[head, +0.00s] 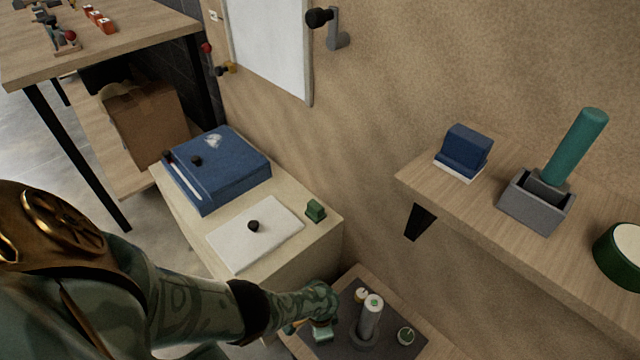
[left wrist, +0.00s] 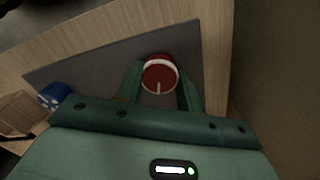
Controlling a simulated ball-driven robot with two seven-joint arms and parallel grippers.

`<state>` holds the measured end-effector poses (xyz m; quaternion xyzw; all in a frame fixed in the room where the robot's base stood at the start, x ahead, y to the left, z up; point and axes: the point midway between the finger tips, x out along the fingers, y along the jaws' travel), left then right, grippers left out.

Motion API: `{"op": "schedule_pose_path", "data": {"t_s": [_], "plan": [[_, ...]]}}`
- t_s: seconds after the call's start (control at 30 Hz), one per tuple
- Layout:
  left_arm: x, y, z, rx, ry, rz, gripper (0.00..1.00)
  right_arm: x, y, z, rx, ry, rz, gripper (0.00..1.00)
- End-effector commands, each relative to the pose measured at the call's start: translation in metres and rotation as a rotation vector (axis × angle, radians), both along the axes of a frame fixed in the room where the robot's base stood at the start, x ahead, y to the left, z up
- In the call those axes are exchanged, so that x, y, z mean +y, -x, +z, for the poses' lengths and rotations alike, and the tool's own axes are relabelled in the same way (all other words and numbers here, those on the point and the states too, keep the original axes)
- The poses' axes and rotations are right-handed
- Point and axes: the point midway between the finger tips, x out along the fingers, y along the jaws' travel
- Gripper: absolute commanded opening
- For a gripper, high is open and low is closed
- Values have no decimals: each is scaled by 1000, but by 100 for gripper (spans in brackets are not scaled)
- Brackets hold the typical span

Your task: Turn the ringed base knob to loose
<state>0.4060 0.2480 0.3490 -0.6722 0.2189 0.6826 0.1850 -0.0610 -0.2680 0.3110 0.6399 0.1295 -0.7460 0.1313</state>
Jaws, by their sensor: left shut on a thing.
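A round red knob (left wrist: 160,77) with a pale ring and a white pointer line shows in the left wrist view, on a dark grey panel (left wrist: 112,62). The pointer line points toward the bottom of that picture. My left gripper (left wrist: 160,88) has one finger on each side of the knob and is shut on it. In the head view my left gripper (head: 322,328) is low over the panel (head: 386,346), and hides the red knob. No loose marking is readable. My right gripper is not in view.
A grey post (head: 370,318) with a green-marked top stands close to my left gripper, with a pale knob (head: 361,295) and a green knob (head: 406,335) nearby. A blue knob (left wrist: 54,95) shows in the wrist view. A cream cabinet (head: 285,255) and wall shelf (head: 440,190) flank the space.

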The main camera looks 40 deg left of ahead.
Motion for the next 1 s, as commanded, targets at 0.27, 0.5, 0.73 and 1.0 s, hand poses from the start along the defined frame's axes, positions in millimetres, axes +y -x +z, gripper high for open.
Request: {"op": "schedule_pose_path", "data": {"t_s": [0.27,0.5,0.73,1.0], "plan": [[-1,1,0,1,2,192,14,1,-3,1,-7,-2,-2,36],[-1,1,0,2,2,286,14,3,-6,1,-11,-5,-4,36],[-1,1,0,0,2,318,14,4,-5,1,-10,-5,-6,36],[-1,1,0,0,2,322,14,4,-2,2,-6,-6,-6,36]]}}
